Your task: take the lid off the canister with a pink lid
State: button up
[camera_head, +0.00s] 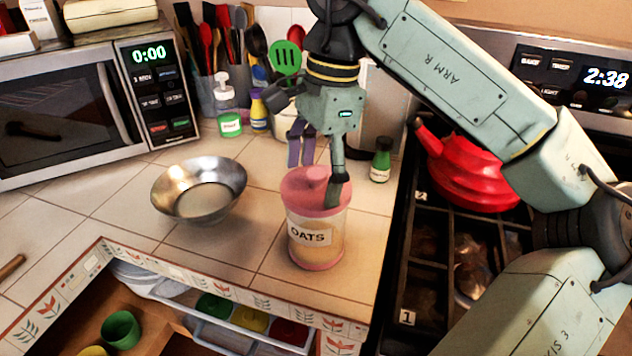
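The oats canister (316,238) stands upright on the tiled counter, clear-walled, with a label reading OATS. Its pink lid (300,190) is on top, with a round pink knob (316,175) in the middle. My gripper (319,182) points down over the lid with its fingers apart. The nearer finger is right of the knob, its tip low in front of the lid's right side. The other finger shows behind the lid, left of the knob. I cannot tell whether either finger touches the lid.
A metal bowl (200,190) sits left of the canister. Utensils, bottles and a microwave (70,110) line the back. An open drawer (150,325) is below the counter's front edge.

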jog(key=shift+s+f, duration=0.15)
jog(key=shift+s, duration=0.05)
jog(key=c, duration=0.6)
jog(key=shift+o, duration=0.2)
jog(key=shift+d, duration=0.1)
